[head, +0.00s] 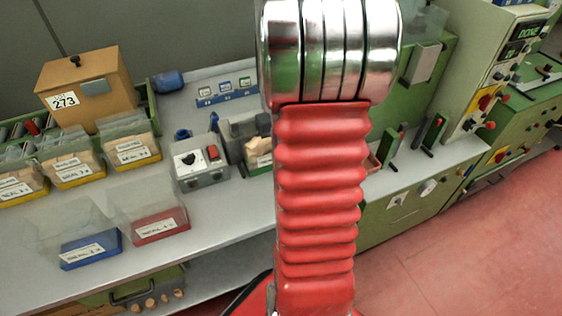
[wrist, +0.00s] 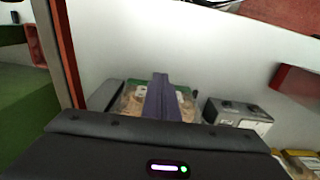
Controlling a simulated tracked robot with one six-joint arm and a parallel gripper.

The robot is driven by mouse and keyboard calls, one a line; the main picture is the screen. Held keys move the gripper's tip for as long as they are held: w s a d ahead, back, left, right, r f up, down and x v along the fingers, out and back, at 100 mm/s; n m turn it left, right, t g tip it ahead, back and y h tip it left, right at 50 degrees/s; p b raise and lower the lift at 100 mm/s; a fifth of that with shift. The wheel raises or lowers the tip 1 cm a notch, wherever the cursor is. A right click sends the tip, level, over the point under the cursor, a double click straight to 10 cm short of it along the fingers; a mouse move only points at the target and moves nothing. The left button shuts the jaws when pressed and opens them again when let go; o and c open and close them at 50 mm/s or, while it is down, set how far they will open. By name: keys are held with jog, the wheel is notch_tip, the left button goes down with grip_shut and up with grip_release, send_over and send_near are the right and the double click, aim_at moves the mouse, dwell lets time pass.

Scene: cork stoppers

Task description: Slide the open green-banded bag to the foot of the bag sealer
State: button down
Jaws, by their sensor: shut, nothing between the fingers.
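The green-banded bag (head: 258,150) stands on the bench, partly hidden behind my arm in the head view. It is clear-sided with pale tan contents. In the wrist view the bag (wrist: 132,101) lies beyond and on both sides of my fingers, its green band at the far side. My gripper (wrist: 160,78) is shut and empty, its fingers in front of the bag; I cannot tell whether they touch it. My gripper is hidden in the head view.
Several yellow-banded bags (head: 134,152) stand at the left. A blue-banded clear container (head: 91,249) and a red-banded one (head: 160,224) stand near the front edge. A brown box (head: 88,85) stands behind. A green machine (head: 480,90) is at the right. Bare bench (head: 236,213) lies in front.

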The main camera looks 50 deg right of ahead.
jog(key=shift+r, duration=1.1)
jog(key=w+a+r+n+t+h, duration=0.1)
jog(key=a+r, duration=0.4)
jog(key=a, duration=0.3)
jog(key=w+a+r+n+t, duration=0.1)
jog(key=a+r, duration=0.4)
jog(key=a, duration=0.3)
jog(key=s+a+r+n+t, duration=0.1)
jog(key=s+a+r, duration=0.1)
jog(key=a, duration=0.6)
jog(key=s+a+r+n+t+y, duration=0.1)
jog(key=s+a+r+n+t, duration=0.1)
jog(key=s+a, duration=0.3)
jog(key=a, duration=0.3)
jog(key=shift+t, duration=0.3)
jog(key=shift+a+r, duration=0.1)
jog(key=shift+a, duration=0.05)
